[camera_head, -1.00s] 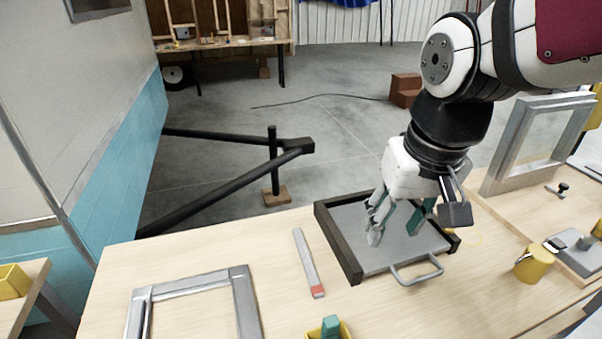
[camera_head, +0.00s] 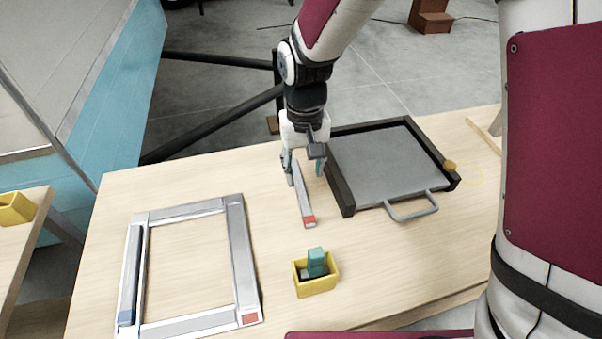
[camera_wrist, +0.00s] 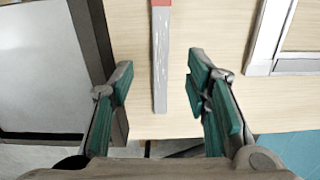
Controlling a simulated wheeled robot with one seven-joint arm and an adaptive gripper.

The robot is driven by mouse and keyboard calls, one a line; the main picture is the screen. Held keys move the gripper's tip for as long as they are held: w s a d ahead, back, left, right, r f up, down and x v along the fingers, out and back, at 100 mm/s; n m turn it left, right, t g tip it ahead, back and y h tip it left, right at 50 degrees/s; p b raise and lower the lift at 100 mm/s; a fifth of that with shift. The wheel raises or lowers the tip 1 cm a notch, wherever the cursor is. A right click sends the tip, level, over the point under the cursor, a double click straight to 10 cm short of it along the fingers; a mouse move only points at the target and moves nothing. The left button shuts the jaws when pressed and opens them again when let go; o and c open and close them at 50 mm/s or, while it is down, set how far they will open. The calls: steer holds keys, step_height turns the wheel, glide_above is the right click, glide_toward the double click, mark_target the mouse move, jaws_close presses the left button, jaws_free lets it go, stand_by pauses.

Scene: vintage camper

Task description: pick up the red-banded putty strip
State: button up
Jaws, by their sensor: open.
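The putty strip (camera_head: 304,196) is a thin grey bar with a red band at its near end. It lies on the wooden table between the metal frame and the dark-edged tray. My gripper (camera_head: 304,168) is above the strip's far end, with its fingers apart. In the wrist view the strip (camera_wrist: 160,62) runs lengthwise between the open green-padded fingers of my gripper (camera_wrist: 158,88). The strip reaches past the fingertips, with its red band at the top edge. Nothing is held. Whether the fingertips touch the table cannot be told.
The grey tray (camera_head: 340,190) with a handle stands close on the strip's right. The metal frame (camera_head: 240,250), with a red-marked corner, lies to the left. A yellow box (camera_head: 318,286) holding a teal item stands nearer. Bare table (camera_head: 275,225) surrounds the strip.

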mark_target(303, 197)
steer(key=shift+a+f, duration=0.1)
steer(key=shift+f, duration=4.3)
jaws_close()
